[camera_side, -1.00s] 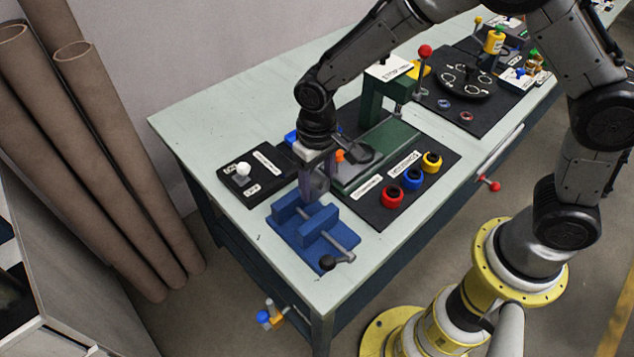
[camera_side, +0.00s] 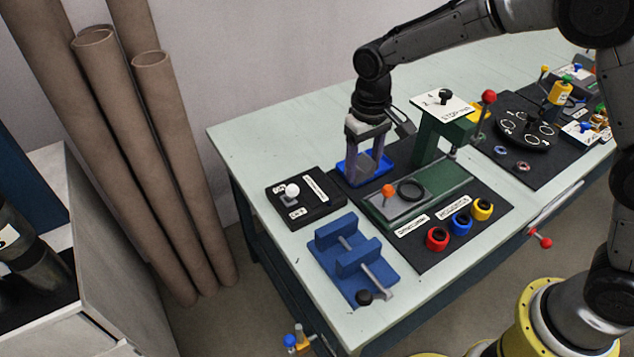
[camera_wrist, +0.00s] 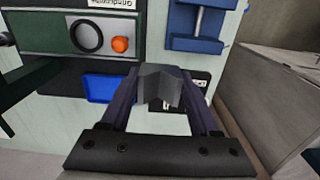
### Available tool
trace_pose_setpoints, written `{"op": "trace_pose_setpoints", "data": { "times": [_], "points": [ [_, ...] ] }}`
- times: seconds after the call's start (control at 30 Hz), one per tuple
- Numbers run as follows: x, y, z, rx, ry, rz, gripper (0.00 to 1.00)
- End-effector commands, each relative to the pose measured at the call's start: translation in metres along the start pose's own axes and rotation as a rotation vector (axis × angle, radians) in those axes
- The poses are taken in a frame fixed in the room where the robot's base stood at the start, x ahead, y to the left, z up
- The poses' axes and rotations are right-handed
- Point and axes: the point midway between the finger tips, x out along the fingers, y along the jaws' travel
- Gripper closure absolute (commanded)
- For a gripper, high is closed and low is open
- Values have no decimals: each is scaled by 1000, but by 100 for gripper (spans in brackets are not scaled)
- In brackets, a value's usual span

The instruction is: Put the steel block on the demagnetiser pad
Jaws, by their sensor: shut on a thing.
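The steel block (camera_wrist: 160,86) is a grey block with angled faces, and it sits between the fingers in the wrist view. The block is hard to make out in the side view. A flat black unit (camera_side: 318,205) with a white knob and ON/OFF labels, seemingly the demagnetiser pad, lies left of my gripper. Part of it shows behind the block in the wrist view (camera_wrist: 200,82).
A blue vice (camera_side: 340,238) stands in front. A green press (camera_side: 430,150) with an orange knob rises at right, near red, blue and yellow rings (camera_side: 461,224). The bench behind the black unit is clear.

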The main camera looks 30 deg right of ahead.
Motion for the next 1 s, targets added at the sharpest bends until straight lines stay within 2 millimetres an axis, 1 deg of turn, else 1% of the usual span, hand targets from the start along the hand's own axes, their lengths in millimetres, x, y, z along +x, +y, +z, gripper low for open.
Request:
{"op": "trace_pose_setpoints", "data": {
  "times": [0.03, 0.1, 0.37, 0.4, 0.5, 0.6, 0.73, 1.0],
  "points": [
    [4, -3, -11, 0, 4, -1, 100],
    [10, -7, -24, 0, 5, -1, 100],
    [30, -20, -69, 0, 5, -2, 100],
    [34, -21, -76, 0, 5, -1, 100],
    [53, -25, -88, 0, 2, -1, 100],
    [67, -28, -100, 0, 4, -1, 100],
    [79, -31, -110, 0, 6, -2, 100],
    [90, -33, -119, 0, 5, -2, 100]
  ]
}}
